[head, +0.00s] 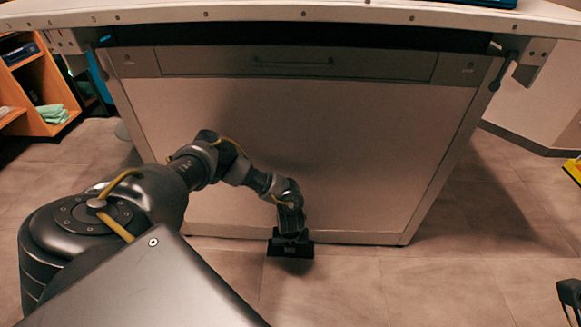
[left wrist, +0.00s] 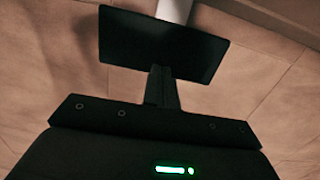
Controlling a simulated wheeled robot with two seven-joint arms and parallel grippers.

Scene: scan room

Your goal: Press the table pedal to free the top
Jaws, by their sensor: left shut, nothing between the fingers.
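The pedal (left wrist: 160,45) is a dark flat rectangular plate in the left wrist view, with a pale metal stem (left wrist: 174,10) behind its far edge. My left gripper (left wrist: 163,75) is shut and empty; its fingertips overlap the plate's near edge in the picture. I cannot tell whether they touch it. In the head view my left gripper (head: 290,242) is low at the foot of the table, close above the floor. There its dark shape and the dark pedal cannot be told apart. Part of my right gripper (head: 570,298) shows at the lower right edge, cut off.
The table (head: 300,13) has a light top edge and a broad pale front panel (head: 330,140) directly behind my left arm. A wooden shelf (head: 40,100) with green cloths stands at the left. A yellow object (head: 574,170) shows at the right edge. Floor right of the table is clear.

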